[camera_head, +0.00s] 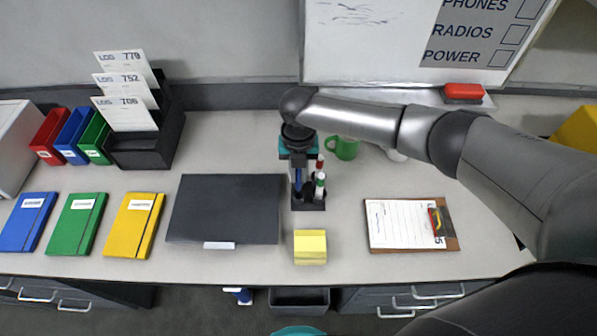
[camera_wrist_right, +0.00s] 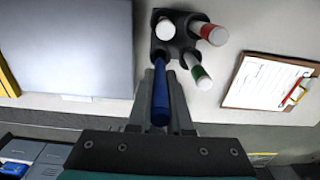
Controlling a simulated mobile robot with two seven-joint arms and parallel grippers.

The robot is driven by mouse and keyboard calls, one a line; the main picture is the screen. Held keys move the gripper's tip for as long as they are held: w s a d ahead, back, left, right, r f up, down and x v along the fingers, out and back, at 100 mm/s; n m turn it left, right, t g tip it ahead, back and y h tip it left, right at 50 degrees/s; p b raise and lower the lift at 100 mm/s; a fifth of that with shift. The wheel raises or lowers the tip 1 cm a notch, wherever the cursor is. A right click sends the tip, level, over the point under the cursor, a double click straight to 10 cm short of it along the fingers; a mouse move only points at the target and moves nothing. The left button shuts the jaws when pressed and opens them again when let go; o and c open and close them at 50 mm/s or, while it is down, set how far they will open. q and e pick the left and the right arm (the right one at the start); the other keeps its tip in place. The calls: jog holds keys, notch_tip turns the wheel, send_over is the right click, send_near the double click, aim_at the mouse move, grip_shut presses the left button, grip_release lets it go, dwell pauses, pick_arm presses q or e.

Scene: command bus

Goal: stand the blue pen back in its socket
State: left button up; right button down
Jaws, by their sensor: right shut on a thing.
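The blue pen (camera_wrist_right: 160,98) is upright between the fingers of my right gripper (camera_wrist_right: 160,90), which is shut on it. In the head view the pen (camera_head: 298,183) shows as a thin blue strip below the right gripper (camera_head: 299,170). The black pen holder (camera_wrist_right: 180,42) stands on the desk, also seen in the head view (camera_head: 308,205). The pen's far end is over or at the holder's near left corner; I cannot tell whether it is inside a socket. My left gripper is out of view.
The holder has red (camera_wrist_right: 213,34), green (camera_wrist_right: 200,74) and white-ended (camera_wrist_right: 165,29) markers close beside the blue pen. A green mug (camera_head: 344,148) stands behind it. Yellow notes (camera_head: 310,247) lie in front, a dark mat (camera_head: 225,208) left, a clipboard (camera_head: 385,242) right.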

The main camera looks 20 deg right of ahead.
aim_at(298, 188)
jog(key=shift+f+b, duration=0.45)
jog(key=shift+f, duration=0.3)
jog(key=shift+f+b, duration=0.3)
jog(key=shift+f, duration=0.05)
jog(key=shift+f+b, duration=0.35)
jog(key=shift+f, duration=0.15)
jog(key=shift+f, duration=0.35)
jog(key=shift+f+b, duration=0.5)
jog(key=shift+b, duration=0.15)
jog(key=c, duration=0.8)
grip_release()
jog(key=shift+o, duration=0.2)
